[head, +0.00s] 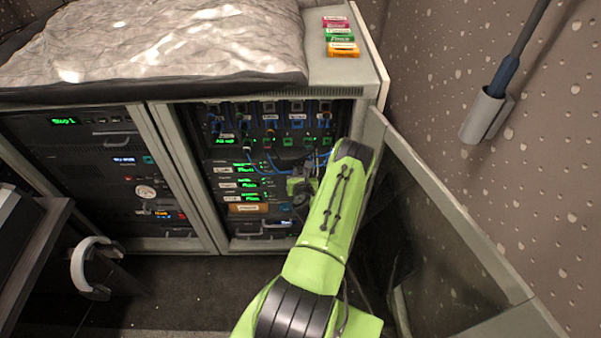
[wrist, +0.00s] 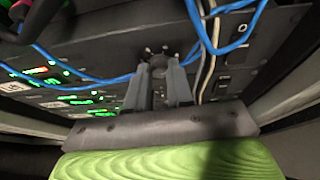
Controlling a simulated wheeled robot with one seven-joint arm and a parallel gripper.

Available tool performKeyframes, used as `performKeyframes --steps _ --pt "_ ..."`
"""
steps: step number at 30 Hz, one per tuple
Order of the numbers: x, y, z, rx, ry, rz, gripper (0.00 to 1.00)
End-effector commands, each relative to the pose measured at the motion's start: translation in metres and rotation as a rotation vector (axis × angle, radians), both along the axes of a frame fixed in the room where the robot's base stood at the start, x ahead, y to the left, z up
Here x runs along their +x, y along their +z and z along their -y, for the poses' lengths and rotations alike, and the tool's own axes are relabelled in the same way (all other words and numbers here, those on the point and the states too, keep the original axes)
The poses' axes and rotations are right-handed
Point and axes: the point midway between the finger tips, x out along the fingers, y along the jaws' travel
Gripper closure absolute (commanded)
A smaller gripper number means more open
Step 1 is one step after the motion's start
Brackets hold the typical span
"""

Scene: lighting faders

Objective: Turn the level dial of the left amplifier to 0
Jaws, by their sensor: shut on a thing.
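In the wrist view my gripper (wrist: 160,72) is shut on a dark round dial (wrist: 158,59) on a dark rack panel. Small pale dots show around the dial's rim. The fingers hide most of it, and its pointer and scale cannot be read. In the head view my gripper (head: 302,188) reaches into the right rack bay, and my green arm hides the dial. Green-lit units (head: 246,183) sit just left of the gripper. I cannot tell from the labels which unit is the left amplifier.
Blue cables (wrist: 110,80) hang close beside my fingers, with pale cables (wrist: 208,60) to their right. The open rack door (head: 450,220) stands right of my arm. A left rack bay (head: 120,170) and a pale handle (head: 85,268) are to the left.

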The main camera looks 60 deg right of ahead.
Motion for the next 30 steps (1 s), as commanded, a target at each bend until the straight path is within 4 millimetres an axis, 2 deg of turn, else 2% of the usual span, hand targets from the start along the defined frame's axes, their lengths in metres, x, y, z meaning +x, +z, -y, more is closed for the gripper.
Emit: performKeyframes --steps 10,30 --pt "0.0034 0.0044 -0.0023 -0.124 -0.002 -0.248 1.00" --pt "0.0100 -0.0030 -0.0058 -0.415 0.000 -0.819 1.00"
